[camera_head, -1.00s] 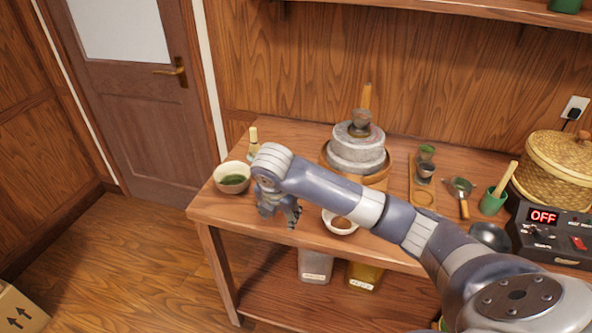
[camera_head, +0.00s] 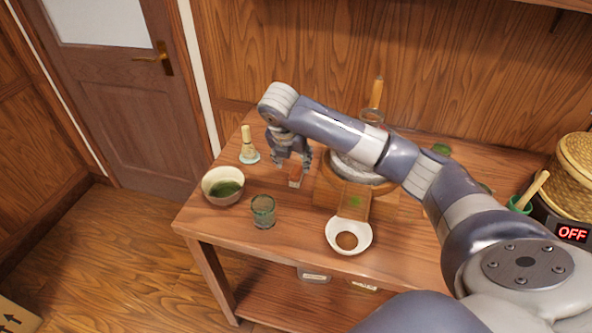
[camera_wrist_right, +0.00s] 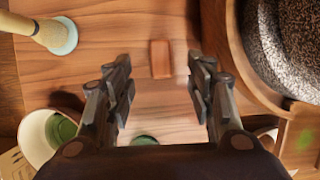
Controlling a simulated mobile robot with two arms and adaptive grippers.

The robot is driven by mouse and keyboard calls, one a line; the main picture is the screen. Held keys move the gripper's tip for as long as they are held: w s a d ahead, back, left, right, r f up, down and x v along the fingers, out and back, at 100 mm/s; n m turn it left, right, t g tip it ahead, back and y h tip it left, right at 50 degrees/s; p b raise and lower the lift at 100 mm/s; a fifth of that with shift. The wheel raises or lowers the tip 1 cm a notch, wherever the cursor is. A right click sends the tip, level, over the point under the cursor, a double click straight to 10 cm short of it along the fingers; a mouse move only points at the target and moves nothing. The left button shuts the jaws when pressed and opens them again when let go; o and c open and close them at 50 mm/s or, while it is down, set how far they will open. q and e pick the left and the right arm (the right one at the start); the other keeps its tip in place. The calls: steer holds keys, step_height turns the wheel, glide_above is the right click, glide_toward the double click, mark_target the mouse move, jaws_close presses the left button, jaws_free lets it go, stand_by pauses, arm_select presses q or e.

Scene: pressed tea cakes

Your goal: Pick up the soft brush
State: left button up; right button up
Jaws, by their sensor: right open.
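The soft brush, as I take it, is a small block with a reddish-brown wooden body (camera_head: 295,172) and a pale lower edge, on the table left of the stone mill. In the right wrist view its brown body (camera_wrist_right: 160,58) lies between the fingertips, a little beyond them, with a pale strip at its side. My right gripper (camera_head: 290,160) points down above the brush and partly hides it in the head view. Its two fingers (camera_wrist_right: 161,78) are spread and empty, with no visible contact. My left gripper is not in view.
A whisk on a pale stand (camera_head: 248,148), a bowl of green powder (camera_head: 213,199) and a glass cup (camera_head: 263,211) stand to the left. The stone mill's wooden tray (camera_head: 325,192) is close on the right. A white bowl (camera_head: 336,244) is in front.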

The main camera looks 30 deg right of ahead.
mark_target(296, 171)
steer(key=x, duration=0.3)
steer(key=shift+s+a+f, duration=0.1)
steer(key=shift+s+a, duration=0.05)
steer(key=p+x, duration=0.1)
steer(key=x, duration=0.3)
steer(key=shift+f, duration=0.1)
steer(key=shift+d+f, duration=0.25)
steer(key=shift+f, duration=0.05)
steer(key=shift+c, duration=0.8)
steer(key=c, duration=0.9)
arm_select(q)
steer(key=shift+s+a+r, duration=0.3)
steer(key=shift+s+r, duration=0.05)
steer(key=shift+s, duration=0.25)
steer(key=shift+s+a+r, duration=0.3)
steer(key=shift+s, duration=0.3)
arm_select(e)
steer(key=shift+c, duration=0.2)
